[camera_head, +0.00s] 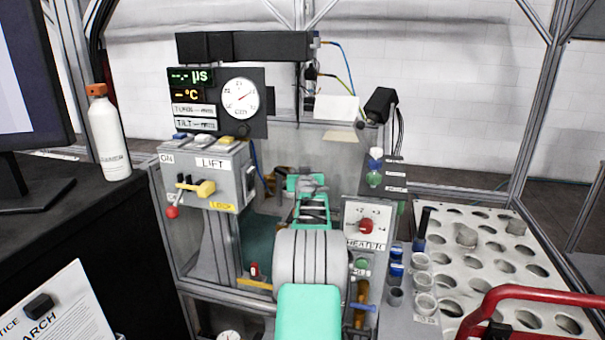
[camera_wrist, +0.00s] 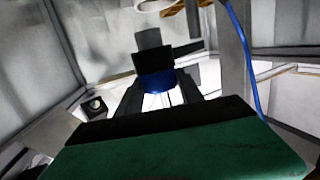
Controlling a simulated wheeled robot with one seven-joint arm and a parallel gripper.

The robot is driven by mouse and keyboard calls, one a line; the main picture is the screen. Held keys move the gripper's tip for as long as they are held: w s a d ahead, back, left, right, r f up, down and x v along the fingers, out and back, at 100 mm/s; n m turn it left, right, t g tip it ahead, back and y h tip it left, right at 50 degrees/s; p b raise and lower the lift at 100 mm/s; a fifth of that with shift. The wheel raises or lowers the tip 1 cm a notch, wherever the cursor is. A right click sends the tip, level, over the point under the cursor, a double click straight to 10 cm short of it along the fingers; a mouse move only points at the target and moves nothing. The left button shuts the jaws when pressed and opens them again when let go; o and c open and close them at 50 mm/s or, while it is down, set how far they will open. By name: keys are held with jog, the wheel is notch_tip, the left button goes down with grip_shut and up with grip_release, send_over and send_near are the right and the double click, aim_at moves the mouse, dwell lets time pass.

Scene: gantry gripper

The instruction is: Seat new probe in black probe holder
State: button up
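In the head view, my gripper (camera_head: 308,184) reaches into the test machine, below the gauge panel. In the wrist view, its two dark fingers (camera_wrist: 160,92) are apart, one on each side of a probe with a blue collar (camera_wrist: 156,80). Thin bright pins show below the collar. A black ring (camera_wrist: 153,60), which looks like the probe holder, sits directly above the blue collar, with a dark arm running right. A grey cylinder (camera_wrist: 149,38) rises above it. I cannot tell whether the fingers touch the collar or how deep the probe sits in the ring.
A blue cable (camera_wrist: 243,58) hangs at the right in the wrist view. The machine has a LIFT box (camera_head: 205,175) at left and a HEATER box (camera_head: 366,222) at right. Blue-capped items (camera_head: 397,252) and a tray with round holes (camera_head: 480,223) stand farther right.

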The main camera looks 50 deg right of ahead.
jog(key=o, duration=0.5)
jog(key=b+v, duration=0.1)
jog(key=v, duration=0.6)
jog(key=shift+s+a+r, duration=0.15)
jog(key=shift+s+a, duration=0.15)
jog(key=shift+r, duration=0.1)
